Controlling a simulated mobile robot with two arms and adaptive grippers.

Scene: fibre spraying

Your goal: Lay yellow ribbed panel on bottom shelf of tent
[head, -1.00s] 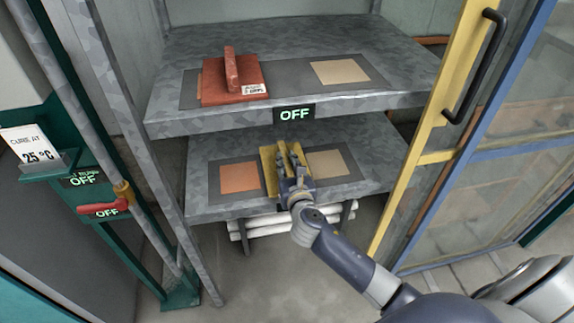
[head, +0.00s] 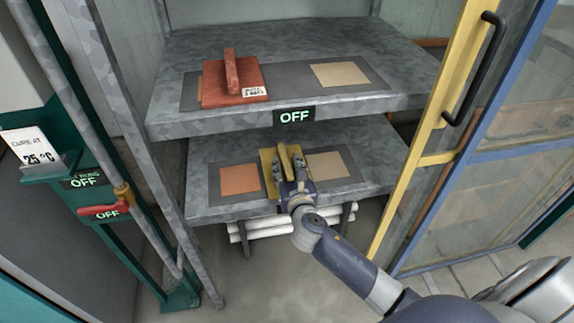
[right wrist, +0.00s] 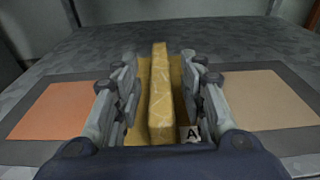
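The yellow ribbed panel (head: 267,162) lies on the lower shelf (head: 214,206) of the tent, between an orange square and a tan square. In the right wrist view its upright rib (right wrist: 160,95) stands between the fingers, and a tag marked A shows low on its right. My right gripper (head: 287,166) is open around the rib, with a gap on both sides in the right wrist view (right wrist: 159,75). The gripper hides the near part of the panel. My left gripper is not in view.
The upper shelf (head: 293,39) holds a red ribbed panel (head: 232,82) and a tan square (head: 340,75). Its front edge overhangs behind my gripper. The open door (head: 440,140) stands right of my arm. A post (head: 140,140) stands left. White rolls (head: 290,226) lie below.

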